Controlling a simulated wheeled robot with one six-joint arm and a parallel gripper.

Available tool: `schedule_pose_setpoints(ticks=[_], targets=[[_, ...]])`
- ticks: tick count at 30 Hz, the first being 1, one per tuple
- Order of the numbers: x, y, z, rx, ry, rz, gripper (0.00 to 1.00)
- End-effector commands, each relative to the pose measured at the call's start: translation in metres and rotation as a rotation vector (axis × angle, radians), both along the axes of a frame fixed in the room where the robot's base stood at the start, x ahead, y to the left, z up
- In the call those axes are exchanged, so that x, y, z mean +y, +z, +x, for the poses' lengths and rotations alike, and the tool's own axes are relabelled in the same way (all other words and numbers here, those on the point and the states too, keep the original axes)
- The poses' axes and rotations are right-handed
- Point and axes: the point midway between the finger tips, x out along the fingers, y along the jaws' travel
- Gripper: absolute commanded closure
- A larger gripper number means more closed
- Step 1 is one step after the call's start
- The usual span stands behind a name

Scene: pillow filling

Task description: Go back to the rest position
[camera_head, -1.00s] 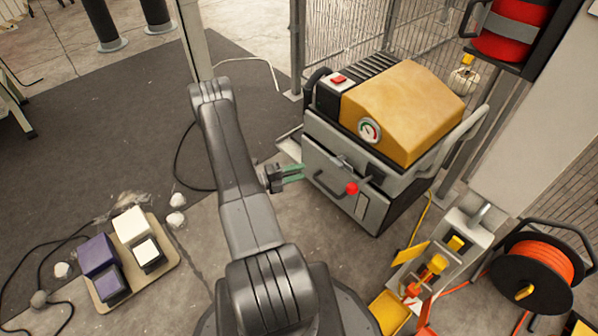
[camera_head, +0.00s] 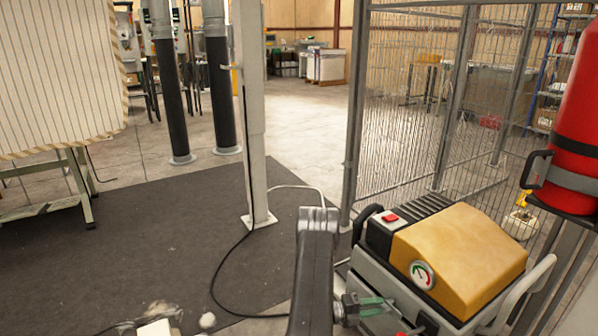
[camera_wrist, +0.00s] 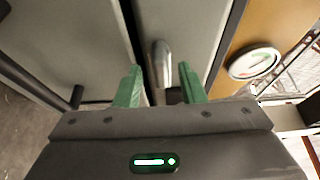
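My gripper (camera_head: 366,304) is at the lower middle of the head view, in front of the machine with the tan cover (camera_head: 458,256). In the wrist view my gripper (camera_wrist: 159,85) shows two green fingers, spread apart with a gap between them. A metal handle (camera_wrist: 161,62) on the machine's grey front shows beyond and between the fingers. I cannot tell whether they touch it, but they are not closed on it.
A round gauge (camera_head: 422,274) and a red button (camera_head: 389,218) are on the machine. A wire mesh fence (camera_head: 410,120) stands behind it. A grey post (camera_head: 252,130) rises left of my arm. A red extinguisher (camera_head: 578,120) hangs at right. Dark matting (camera_head: 150,235) lies open at left.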

Motion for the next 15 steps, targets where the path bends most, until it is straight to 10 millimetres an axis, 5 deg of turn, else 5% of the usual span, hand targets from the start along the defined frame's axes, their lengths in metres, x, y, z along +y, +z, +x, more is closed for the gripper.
schedule_pose_setpoints(ticks=[6, 15], targets=[[-0.022, 0.000, 0.003, -0.002, -0.001, -0.001, 0.64], [-0.027, 0.001, 0.004, -0.001, 0.001, 0.000, 0.64]])
